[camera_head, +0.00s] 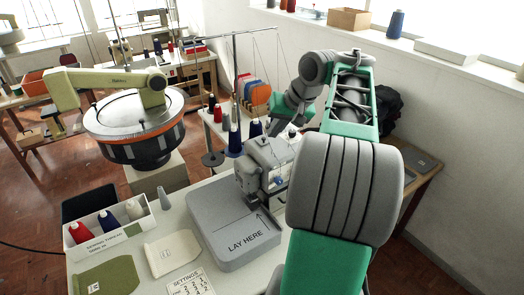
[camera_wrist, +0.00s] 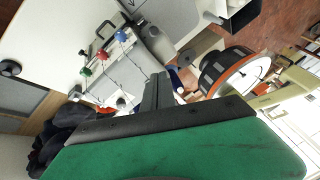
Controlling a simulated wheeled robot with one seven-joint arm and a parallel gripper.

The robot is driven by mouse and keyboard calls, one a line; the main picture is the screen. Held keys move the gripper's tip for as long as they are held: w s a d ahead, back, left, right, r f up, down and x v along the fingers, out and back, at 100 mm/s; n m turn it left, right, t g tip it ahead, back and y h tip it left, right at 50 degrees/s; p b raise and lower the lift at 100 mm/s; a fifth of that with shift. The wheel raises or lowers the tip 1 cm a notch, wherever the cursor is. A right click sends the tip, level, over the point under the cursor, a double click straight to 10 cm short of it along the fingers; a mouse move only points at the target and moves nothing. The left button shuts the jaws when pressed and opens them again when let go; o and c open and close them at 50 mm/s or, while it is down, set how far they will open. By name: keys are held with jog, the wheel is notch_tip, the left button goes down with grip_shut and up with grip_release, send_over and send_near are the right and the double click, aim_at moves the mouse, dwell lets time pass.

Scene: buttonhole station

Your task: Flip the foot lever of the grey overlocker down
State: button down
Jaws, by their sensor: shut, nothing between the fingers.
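The grey overlocker (camera_head: 264,165) stands at the back right of the grey platform marked LAY HERE (camera_head: 230,232) in the head view. My arm passes close on its right and hides part of that side. In the wrist view the overlocker's pale body (camera_wrist: 118,66) shows with red, green and blue knobs on thin stems. I cannot make out the foot lever clearly in either view. My gripper (camera_wrist: 158,88) is shut and empty, its dark fingers in front of the machine in the wrist view. In the head view its fingertips cannot be made out; I cannot tell whether it touches the machine.
A thread box (camera_head: 108,228), a green cloth piece (camera_head: 108,277), a cream cloth piece (camera_head: 172,252) and a settings card (camera_head: 190,284) lie left of the platform. A round orange-banded machine (camera_head: 135,125) stands behind at left. Thread cones (camera_head: 235,138) stand behind the overlocker.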

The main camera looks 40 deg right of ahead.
jog(key=shift+w+f, duration=0.1)
send_over(256, 173)
jog(key=w+d, duration=0.3)
jog(key=d, duration=0.1)
notch_tip(256, 173, down, 8)
jog(key=s+f, duration=0.1)
jog(key=s+a+f, duration=0.1)
jog(key=shift+s+a+f, duration=0.2)
jog(key=shift+f, duration=0.2)
jog(key=shift+f, duration=0.1)
